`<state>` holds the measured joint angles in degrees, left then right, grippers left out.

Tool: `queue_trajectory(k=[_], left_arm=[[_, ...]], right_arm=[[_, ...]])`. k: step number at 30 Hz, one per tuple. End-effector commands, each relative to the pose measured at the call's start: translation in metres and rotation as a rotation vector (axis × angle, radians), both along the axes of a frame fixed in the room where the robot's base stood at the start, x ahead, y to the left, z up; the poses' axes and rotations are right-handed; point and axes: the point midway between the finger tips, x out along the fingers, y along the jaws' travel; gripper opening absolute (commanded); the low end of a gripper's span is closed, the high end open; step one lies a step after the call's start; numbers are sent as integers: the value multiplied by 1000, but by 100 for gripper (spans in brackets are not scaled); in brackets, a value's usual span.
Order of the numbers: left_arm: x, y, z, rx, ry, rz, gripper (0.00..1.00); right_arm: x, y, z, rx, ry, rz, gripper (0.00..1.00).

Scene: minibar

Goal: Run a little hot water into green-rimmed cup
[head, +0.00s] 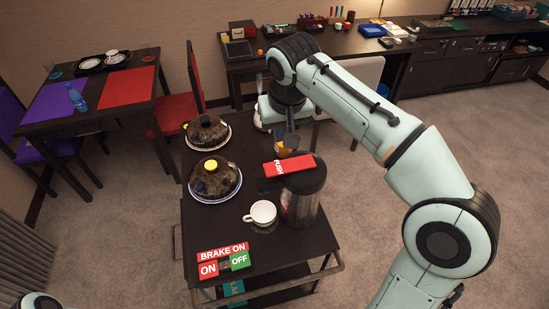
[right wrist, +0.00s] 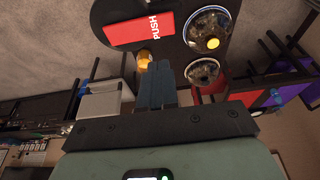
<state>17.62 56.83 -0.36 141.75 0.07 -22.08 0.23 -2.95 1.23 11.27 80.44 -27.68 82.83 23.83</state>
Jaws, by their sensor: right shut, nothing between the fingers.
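A white cup (head: 262,212) stands upright on the dark cart, at the left side of the hot water dispenser (head: 300,204). I cannot make out a green rim on it. The dispenser is a dark, round pot with a red PUSH lever (head: 289,165) on top, which also shows in the right wrist view (right wrist: 140,29). My right gripper (head: 285,141) is behind the lever in the head view, apart from it. Its fingers (right wrist: 157,72) are together and empty. My left gripper is out of view.
Two domed dishes (head: 214,182) (head: 206,130) stand on the cart's left side. A yellow-orange item (right wrist: 145,58) is close to my right fingers. A BRAKE ON panel (head: 223,252) lies at the front edge. The cart top between cup and panel is clear.

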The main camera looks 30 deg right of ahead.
Motion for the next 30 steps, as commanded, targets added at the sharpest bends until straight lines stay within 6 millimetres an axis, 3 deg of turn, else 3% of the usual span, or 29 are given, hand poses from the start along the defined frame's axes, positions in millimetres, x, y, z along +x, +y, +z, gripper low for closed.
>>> queue_trajectory(k=[5, 21, 30], left_arm=[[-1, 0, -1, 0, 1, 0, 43], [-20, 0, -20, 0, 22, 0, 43], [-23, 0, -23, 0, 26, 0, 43]], right_arm=[[2, 0, -7, 0, 2, 0, 0], [28, -7, -108, -1, 5, 0, 0], [28, -7, -134, 0, 0, 0, 0]])
